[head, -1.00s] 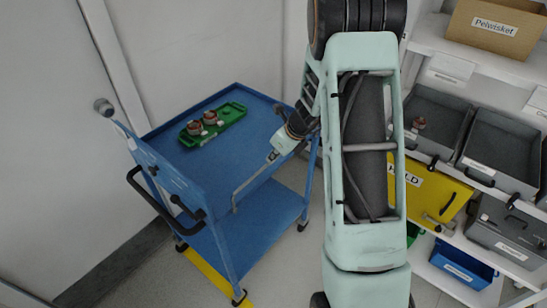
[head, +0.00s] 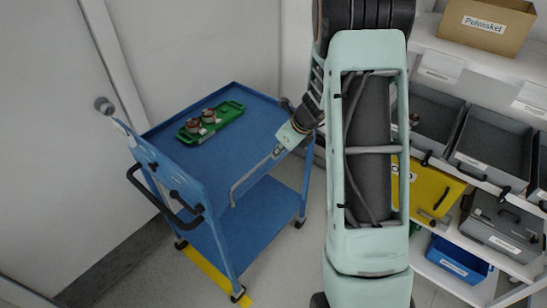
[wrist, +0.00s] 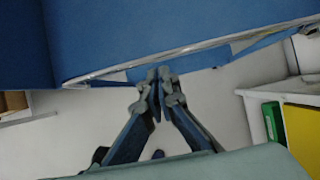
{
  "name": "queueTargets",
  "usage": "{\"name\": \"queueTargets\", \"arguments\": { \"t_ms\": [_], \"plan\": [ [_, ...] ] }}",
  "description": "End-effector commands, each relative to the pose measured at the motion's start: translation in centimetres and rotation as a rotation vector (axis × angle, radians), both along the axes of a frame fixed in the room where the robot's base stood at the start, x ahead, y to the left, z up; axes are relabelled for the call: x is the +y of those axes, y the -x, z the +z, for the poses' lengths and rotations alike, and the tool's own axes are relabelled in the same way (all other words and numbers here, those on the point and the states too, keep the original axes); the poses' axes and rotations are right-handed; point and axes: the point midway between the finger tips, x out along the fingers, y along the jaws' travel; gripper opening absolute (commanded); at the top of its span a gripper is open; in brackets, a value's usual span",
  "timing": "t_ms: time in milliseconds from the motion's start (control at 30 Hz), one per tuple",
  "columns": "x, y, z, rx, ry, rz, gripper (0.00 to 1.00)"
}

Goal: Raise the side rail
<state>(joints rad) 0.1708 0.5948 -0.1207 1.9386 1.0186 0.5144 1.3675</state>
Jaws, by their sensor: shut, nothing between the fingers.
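The side rail (head: 253,173) is a thin grey bar along the near right side of the blue cart (head: 245,118). It stands below the level of the cart's top. My gripper (head: 277,153) is at the far end of the rail, low beside the cart's edge. In the wrist view the rail (wrist: 205,49) runs across as a pale bar. My gripper (wrist: 158,73) is shut with its fingertips together just below the bar; they look to be at or touching it. Nothing shows between the fingers.
A green tray (head: 229,112) with copper-coloured parts lies on the cart top. A black push handle (head: 150,203) is at the cart's left end. Shelves with grey bins (head: 495,145), a yellow panel (head: 432,188) and a blue bin (head: 458,262) stand at the right.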

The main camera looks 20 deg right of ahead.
Motion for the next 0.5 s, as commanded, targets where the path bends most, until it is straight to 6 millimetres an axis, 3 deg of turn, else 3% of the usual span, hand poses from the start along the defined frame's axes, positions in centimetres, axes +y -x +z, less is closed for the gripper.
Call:
{"name": "queueTargets", "arguments": {
  "t_ms": [33, 200, 500],
  "plan": [
    [0.7, -0.8, 1.6, -0.007, 0.003, 0.010, 0.00],
    [1.7, -2.2, 4.6, -0.005, 0.003, 0.006, 0.00],
    [2.4, -3.3, 7.0, -0.002, 0.003, 0.000, 0.00]
  ]
}}
